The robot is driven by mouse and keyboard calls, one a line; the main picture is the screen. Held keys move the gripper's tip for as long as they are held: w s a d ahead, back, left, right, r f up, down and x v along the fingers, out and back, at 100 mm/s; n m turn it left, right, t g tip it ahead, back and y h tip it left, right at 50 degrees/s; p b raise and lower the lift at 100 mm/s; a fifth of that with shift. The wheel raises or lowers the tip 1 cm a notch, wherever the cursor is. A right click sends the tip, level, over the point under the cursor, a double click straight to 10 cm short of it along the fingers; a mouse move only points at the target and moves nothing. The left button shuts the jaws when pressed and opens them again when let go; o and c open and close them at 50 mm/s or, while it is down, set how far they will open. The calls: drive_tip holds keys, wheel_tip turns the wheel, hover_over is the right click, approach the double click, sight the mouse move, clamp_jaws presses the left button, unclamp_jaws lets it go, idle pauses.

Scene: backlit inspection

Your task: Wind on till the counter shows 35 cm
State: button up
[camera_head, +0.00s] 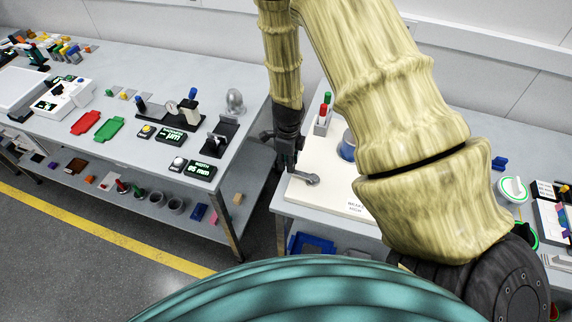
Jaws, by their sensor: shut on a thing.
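My gripper (289,166) points down at the left edge of a cream-white board (318,203) on the right table. It is shut at the outer end of a grey crank arm (304,178), apparently on the crank's handle, which the fingers mostly hide. The crank's round hub sits to the right of the gripper, on the board. A blue round part (347,147), perhaps a spool, shows behind the hub, partly covered by my arm. No counter reading in cm can be made out; my arm covers much of the board.
A red-and-green-topped holder (323,118) stands just behind the board. The left table (215,105) carries small displays, a red and a green tray, and a clamp-like stand (219,136). A gap of floor separates the tables. More items lie at far right.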

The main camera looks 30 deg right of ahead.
drive_tip(key=shift+w+d, duration=0.25)
drive_tip(key=shift+d, duration=0.4)
drive_tip(key=shift+w+d+f, duration=0.1)
drive_tip(key=shift+w+d, duration=0.1)
drive_tip(key=shift+d, duration=0.6)
drive_tip(key=shift+w+d, duration=0.2)
drive_tip(key=shift+d, duration=0.6)
drive_tip(key=o, duration=1)
drive_tip(key=shift+c, duration=0.2)
drive_tip(key=shift+w, duration=0.1)
drive_tip(key=shift+w+r, duration=0.1)
drive_tip(key=shift+r, duration=0.65)
wheel_tip(320, 180, up, 7)
drive_tip(key=shift+f, duration=0.15)
